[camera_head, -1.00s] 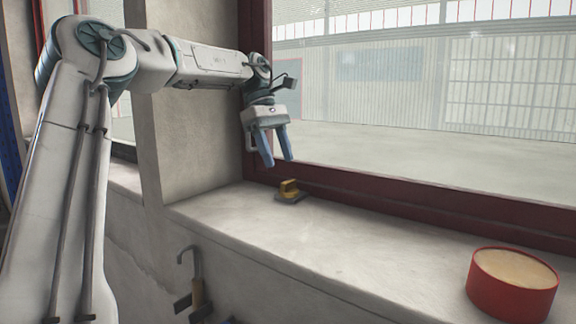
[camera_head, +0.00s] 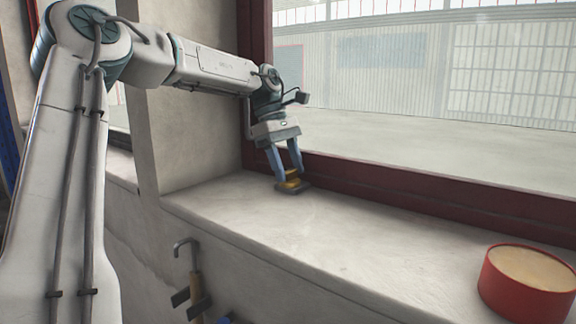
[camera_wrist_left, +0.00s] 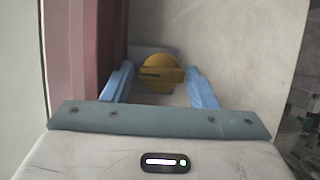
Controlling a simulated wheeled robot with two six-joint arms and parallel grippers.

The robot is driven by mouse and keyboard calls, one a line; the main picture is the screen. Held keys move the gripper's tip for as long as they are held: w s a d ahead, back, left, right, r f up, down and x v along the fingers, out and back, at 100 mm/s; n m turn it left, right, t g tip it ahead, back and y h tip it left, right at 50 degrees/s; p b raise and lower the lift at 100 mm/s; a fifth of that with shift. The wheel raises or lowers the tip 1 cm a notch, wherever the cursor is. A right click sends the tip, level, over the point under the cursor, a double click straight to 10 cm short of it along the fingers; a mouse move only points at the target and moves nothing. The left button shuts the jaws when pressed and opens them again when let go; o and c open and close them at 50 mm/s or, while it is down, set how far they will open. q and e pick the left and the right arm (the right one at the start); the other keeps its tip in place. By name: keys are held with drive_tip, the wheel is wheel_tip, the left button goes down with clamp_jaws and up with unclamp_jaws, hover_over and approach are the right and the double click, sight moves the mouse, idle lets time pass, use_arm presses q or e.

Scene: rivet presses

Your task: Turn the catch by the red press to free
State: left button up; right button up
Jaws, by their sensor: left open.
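The catch (camera_head: 291,184) is a yellow knob on a small grey base plate on the window sill, close to the red window frame. It also shows in the left wrist view as a round yellow knob (camera_wrist_left: 160,72) with a bar and a dark slot lying crosswise. My left gripper (camera_head: 287,174) points down over the catch, its two blue fingers apart. In the left wrist view one finger stands on each side of the knob, with gaps visible. A red press is not clearly recognisable. My right gripper is not in view.
A red round tub (camera_head: 528,283) with a pale top stands on the sill (camera_head: 330,235) at the right. The dark red window frame (camera_head: 400,195) runs behind. A hooked tool (camera_head: 193,285) hangs below the sill's front edge. The middle of the sill is clear.

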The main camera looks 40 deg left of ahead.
use_arm(q)
drive_tip(key=shift+s, duration=0.1)
drive_tip(key=c, duration=0.6)
drive_tip(key=shift+c, duration=0.5)
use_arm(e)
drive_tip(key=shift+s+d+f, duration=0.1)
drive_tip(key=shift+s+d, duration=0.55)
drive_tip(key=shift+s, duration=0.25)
